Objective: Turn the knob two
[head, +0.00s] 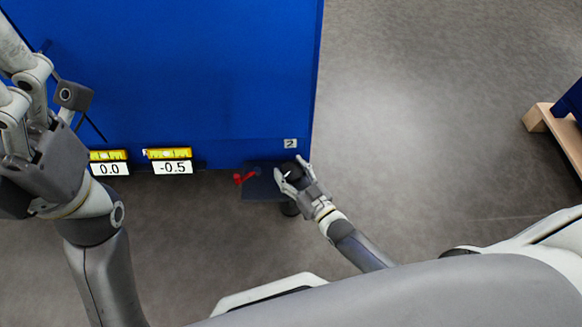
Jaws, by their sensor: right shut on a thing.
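The black knob (290,169) sits at the lower right corner of a blue cabinet, just below a small white label with the number 2 (290,143). My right gripper (293,174) is shut on the knob, with its fingers around it and partly hiding it. My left gripper (38,165) is at the left edge, over the blue surface and away from the knob. Its fingers cannot be made out clearly.
The blue cabinet (200,70) fills the upper left. A red handle (243,178) is left of the knob. A wooden pallet (553,130) stands far right; grey floor between is clear.

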